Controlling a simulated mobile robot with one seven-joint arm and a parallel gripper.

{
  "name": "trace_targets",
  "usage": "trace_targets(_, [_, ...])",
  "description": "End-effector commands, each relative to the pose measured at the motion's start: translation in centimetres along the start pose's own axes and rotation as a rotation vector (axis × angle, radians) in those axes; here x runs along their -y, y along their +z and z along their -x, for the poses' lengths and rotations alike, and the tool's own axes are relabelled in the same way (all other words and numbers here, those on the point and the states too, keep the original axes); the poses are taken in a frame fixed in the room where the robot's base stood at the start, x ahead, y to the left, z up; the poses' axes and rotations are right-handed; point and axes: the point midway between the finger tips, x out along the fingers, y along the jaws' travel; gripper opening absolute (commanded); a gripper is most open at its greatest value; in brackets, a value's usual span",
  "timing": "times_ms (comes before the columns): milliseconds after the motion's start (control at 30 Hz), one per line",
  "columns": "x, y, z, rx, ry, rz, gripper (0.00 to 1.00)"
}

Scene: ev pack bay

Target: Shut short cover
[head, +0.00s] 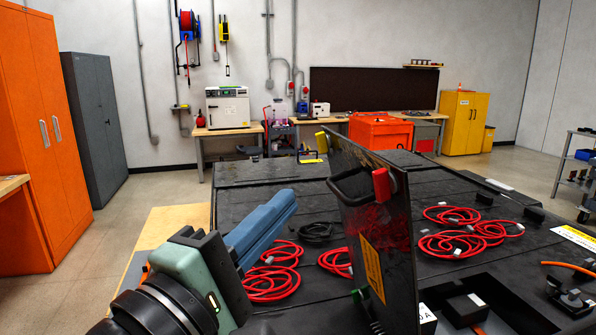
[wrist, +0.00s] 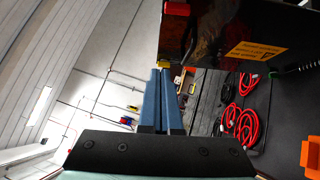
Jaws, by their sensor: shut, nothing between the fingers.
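The short cover (head: 395,250) is a dark panel standing open, nearly upright, on the black pack top, seen almost edge-on. It has a black handle, a red block near its top corner and an orange-yellow label. In the wrist view the cover (wrist: 215,48) fills the upper right.
Red cable coils (head: 275,275) lie on the pack top, left and right of the cover. A square recess (head: 480,315) with a small black block is at the front right. An orange cabinet (head: 40,140) stands at the left. Benches line the far wall.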

Motion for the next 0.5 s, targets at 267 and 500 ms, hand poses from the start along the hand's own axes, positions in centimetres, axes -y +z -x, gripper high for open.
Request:
trace_targets(267, [-0.4, 0.2, -5.9, 0.004, -0.001, 0.000, 0.00])
trace_targets(500, [-0.3, 1.4, -10.0, 0.003, -0.001, -0.004, 0.00])
